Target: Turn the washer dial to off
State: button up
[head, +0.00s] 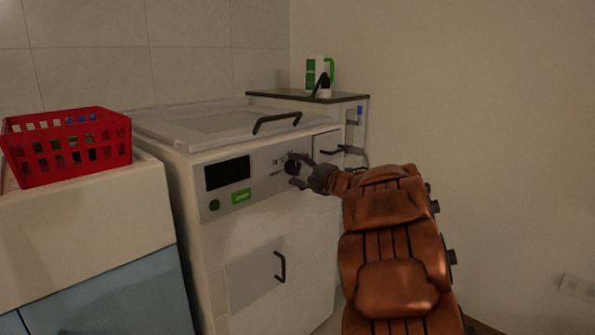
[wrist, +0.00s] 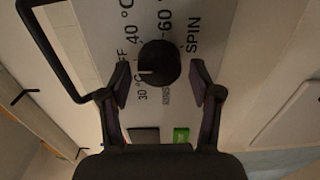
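The washer dial (wrist: 160,66) is a round black knob with a short white mark on its left side in the wrist view. Around it are printed 40 °C, 60, SPIN, 30 °C and a partly hidden label ending in "FF" at the left, near the mark. In the head view the dial (head: 292,166) sits on the light front panel of the washer (head: 262,172), right of the dark display. My gripper (wrist: 160,72) is open, one finger on each side of the dial, with a small gap showing on both sides. It also shows in the head view (head: 300,171).
A black handle (head: 277,123) sits on the washer's lid and another (head: 281,266) on its lower front. A drawer handle (head: 335,153) is close to the right of my gripper. A red basket (head: 70,147) stands on the left counter. Green-and-white bottles (head: 318,74) stand behind.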

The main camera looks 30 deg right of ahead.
jog(key=shift+o, duration=0.2)
jog(key=v, duration=1.2)
dwell(0.4)
notch_tip(320, 180, up, 19)
jog(key=d+m+g+h+p, duration=0.2)
jog(key=m+g+h+p, duration=0.2)
jog(key=m+h+p, duration=1.2)
jog(key=s+a+m+g+y+p, duration=0.2)
jog(key=s+a+g+y+p, duration=0.4)
jog(key=s+a+p, duration=0.7)
jog(key=s+a+r+m+g+y+p, duration=0.1)
jog(key=s+a+g+y+p, duration=0.5)
jog(key=s+a, duration=1.3)
jog(key=s+m+g+p, duration=0.1)
jog(key=s+g+p, duration=0.2)
jog(key=p, duration=0.4)
jog(key=shift+s+a+m, duration=0.25)
jog(key=shift+m, duration=0.05)
